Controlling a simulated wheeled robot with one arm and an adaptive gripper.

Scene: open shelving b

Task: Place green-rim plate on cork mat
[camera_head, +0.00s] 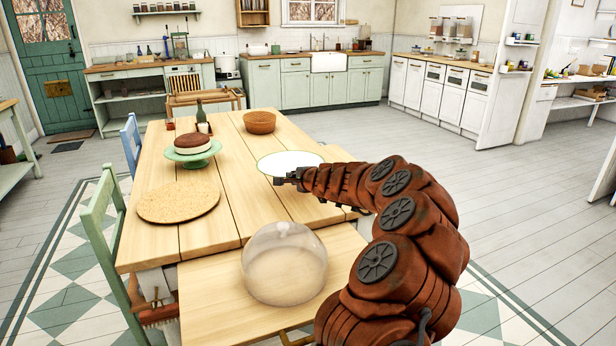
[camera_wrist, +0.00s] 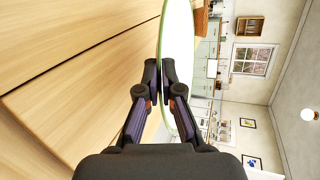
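The green-rim plate (camera_head: 292,160) is a white disc with a thin green edge, over the right part of the wooden table in the head view. It also shows in the wrist view (camera_wrist: 180,45), between and beyond the fingertips. My gripper (camera_head: 282,180) is at the plate's near edge. In the wrist view, my gripper's fingers (camera_wrist: 161,75) are close together with the plate's rim between them. Its height over the table is hard to tell. The round cork mat (camera_head: 178,203) lies bare on the table's left front part, left of my gripper.
A green cake stand (camera_head: 193,156) with a cake stands behind the mat, with a dark bottle (camera_head: 200,115) behind it. A woven bowl (camera_head: 260,122) is farther back. A clear dome (camera_head: 284,264) stands in front. Bare tabletop lies between mat and plate. Chairs flank the left side.

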